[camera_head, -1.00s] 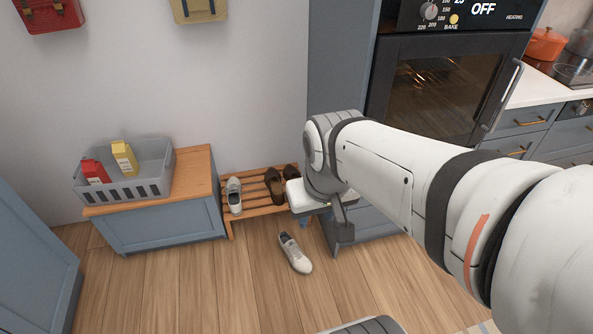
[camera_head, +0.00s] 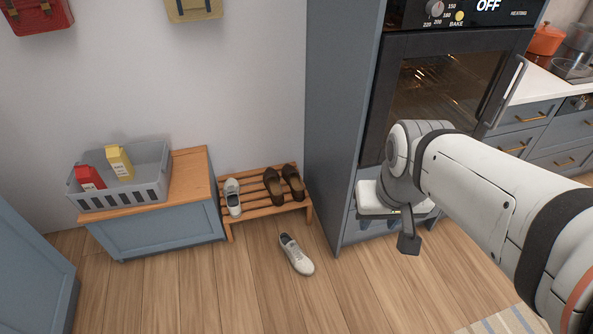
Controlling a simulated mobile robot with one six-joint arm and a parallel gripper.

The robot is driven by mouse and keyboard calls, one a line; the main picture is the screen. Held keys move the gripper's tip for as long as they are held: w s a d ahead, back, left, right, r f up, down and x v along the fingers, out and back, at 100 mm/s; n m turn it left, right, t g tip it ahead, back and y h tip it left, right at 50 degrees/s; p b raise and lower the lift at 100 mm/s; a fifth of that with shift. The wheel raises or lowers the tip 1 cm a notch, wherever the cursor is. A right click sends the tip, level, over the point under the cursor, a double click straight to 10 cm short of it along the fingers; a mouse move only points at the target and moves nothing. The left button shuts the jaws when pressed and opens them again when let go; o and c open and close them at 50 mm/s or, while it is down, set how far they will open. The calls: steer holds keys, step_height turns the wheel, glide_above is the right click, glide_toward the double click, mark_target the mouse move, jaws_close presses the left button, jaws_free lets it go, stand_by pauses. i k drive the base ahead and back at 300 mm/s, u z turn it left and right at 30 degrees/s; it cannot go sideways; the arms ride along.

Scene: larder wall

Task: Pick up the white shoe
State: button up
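A white shoe (camera_head: 296,256) with a dark inside lies on the wooden floor in front of the shoe rack. Another white shoe (camera_head: 233,198) sits at the left end of the slatted wooden rack (camera_head: 252,210). My gripper (camera_head: 408,242) hangs from the arm's end in front of the oven cabinet, to the right of the floor shoe and well apart from it. Its fingers are small and partly hidden by the wrist, so I cannot tell how far they are open. I see nothing held in it.
A pair of brown shoes (camera_head: 274,187) sits on the rack's right half. A grey crate (camera_head: 152,188) with red and yellow cartons stands on a blue, wood-topped cabinet (camera_head: 160,230) at left. The tall oven cabinet (camera_head: 335,120) stands right of the rack. The floor around the loose shoe is clear.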

mark_target(301, 263)
steer(key=u, duration=0.05)
steer(key=i, duration=1)
steer(key=z, duration=0.05)
